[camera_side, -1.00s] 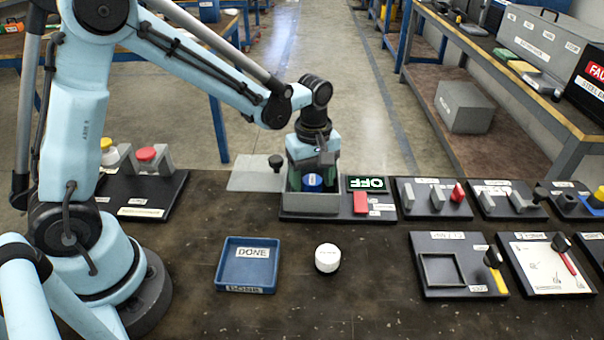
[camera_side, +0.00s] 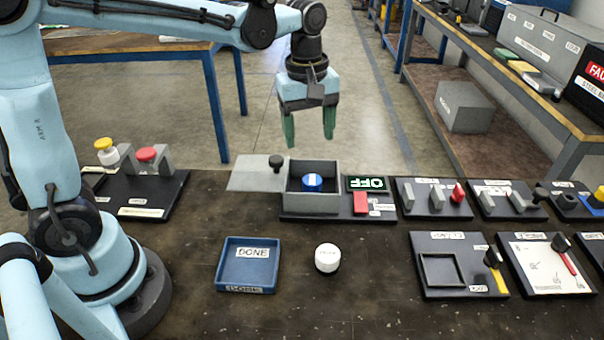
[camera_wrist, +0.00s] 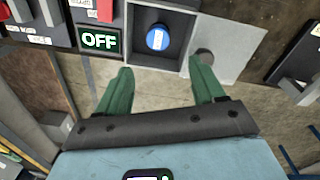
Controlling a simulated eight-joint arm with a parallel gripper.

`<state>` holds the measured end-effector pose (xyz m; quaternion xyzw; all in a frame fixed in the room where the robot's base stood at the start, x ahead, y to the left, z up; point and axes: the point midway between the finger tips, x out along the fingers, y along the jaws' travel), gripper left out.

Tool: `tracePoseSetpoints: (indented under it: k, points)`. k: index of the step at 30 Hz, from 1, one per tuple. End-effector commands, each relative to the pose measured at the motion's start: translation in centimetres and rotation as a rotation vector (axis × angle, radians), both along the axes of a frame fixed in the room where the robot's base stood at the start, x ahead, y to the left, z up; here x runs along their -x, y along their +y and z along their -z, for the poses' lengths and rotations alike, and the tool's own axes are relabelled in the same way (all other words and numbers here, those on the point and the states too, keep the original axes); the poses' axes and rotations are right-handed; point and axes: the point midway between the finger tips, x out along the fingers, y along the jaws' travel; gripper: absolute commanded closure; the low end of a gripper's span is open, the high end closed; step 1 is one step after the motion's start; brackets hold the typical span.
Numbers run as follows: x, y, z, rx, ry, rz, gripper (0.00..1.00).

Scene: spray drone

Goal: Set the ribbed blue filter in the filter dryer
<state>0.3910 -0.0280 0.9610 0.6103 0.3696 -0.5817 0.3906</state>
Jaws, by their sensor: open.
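The blue filter (camera_side: 312,183), with a white mark on top, sits inside the grey open-topped box of the filter dryer (camera_side: 314,203). It also shows in the wrist view (camera_wrist: 157,38), apart from the box walls. The dryer's lid (camera_side: 256,173), a flat grey plate with a dark knob, lies open on the left of the box. The dryer's sign (camera_side: 367,184) reads OFF, above a red switch (camera_side: 360,202). My gripper (camera_side: 309,140) is open and empty, raised above and behind the box. Its green fingers also show in the wrist view (camera_wrist: 160,85).
A blue DONE tray (camera_side: 248,265) and a white round jar (camera_side: 327,258) stand in front of the dryer. Panels with switches (camera_side: 435,198) are to the right. A stand with a red and a yellow knob (camera_side: 146,156) is at the left.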

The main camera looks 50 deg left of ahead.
Motion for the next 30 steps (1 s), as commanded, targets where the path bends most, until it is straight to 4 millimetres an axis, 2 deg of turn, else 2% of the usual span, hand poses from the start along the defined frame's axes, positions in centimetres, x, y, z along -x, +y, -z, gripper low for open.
tracePoseSetpoints:
  k: [8, 12, 18, 24, 30]
  points:
    - [4.7, 1.4, -1.1, -0.065, -0.228, 0.44, 0.32]
    - [6.9, 2.0, -0.7, -0.148, -0.342, 0.674, 0.32]
    - [9.2, 2.6, 0.4, -0.29, -0.461, 0.945, 0.32]
    - [10.1, 2.8, 1.1, -0.373, -0.506, 1.072, 0.32]
    - [10.1, 2.9, 1.1, -0.384, -0.511, 1.087, 0.32]
